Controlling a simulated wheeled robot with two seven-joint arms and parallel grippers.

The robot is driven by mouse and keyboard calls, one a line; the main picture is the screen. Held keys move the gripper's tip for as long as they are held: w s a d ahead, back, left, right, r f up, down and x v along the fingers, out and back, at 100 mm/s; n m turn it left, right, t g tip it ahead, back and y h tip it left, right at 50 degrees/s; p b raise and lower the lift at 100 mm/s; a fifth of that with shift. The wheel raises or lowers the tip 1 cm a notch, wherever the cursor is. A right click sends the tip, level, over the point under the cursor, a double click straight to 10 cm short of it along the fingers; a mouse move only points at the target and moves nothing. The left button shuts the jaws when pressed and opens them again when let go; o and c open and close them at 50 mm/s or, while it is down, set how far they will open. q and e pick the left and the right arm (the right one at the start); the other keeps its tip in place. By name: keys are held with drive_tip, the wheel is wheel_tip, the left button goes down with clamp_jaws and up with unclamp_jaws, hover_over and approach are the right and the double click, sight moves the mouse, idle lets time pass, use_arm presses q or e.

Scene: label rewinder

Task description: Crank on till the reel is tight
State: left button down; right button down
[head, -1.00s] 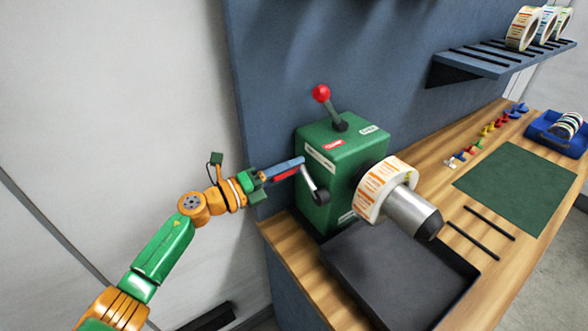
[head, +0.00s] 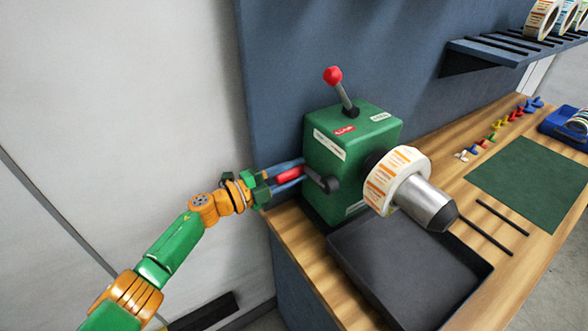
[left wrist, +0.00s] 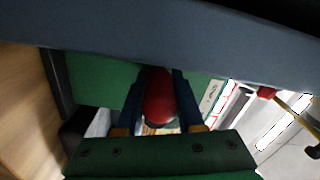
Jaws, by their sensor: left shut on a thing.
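The green rewinder box (head: 340,165) stands at the near left end of the wooden bench. Its crank arm (head: 324,182) is on the left side and carries a red handle (head: 289,174). My left gripper (head: 288,173) is shut on the red handle, one finger on each side. The left wrist view shows the red handle (left wrist: 160,98) between the two dark blue fingers. The reel of labels (head: 397,180), white with orange print, sits on the metal spindle (head: 428,205) at the right of the box. How tight it is wound cannot be told. My right gripper is not in view.
A red-knobbed lever (head: 333,78) rises from the box top. A black tray (head: 410,270) lies below the reel. A green mat (head: 535,182), two black rods (head: 487,230) and several coloured pegs (head: 498,128) lie to the right. A shelf (head: 500,54) with rolls is above.

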sight(276, 181)
use_arm(q)
drive_tip(key=shift+f, duration=0.2)
idle(0.4)
drive_tip(key=c, duration=0.5)
unclamp_jaws()
drive_tip(key=v, duration=0.7)
drive_tip(key=shift+s, duration=0.1)
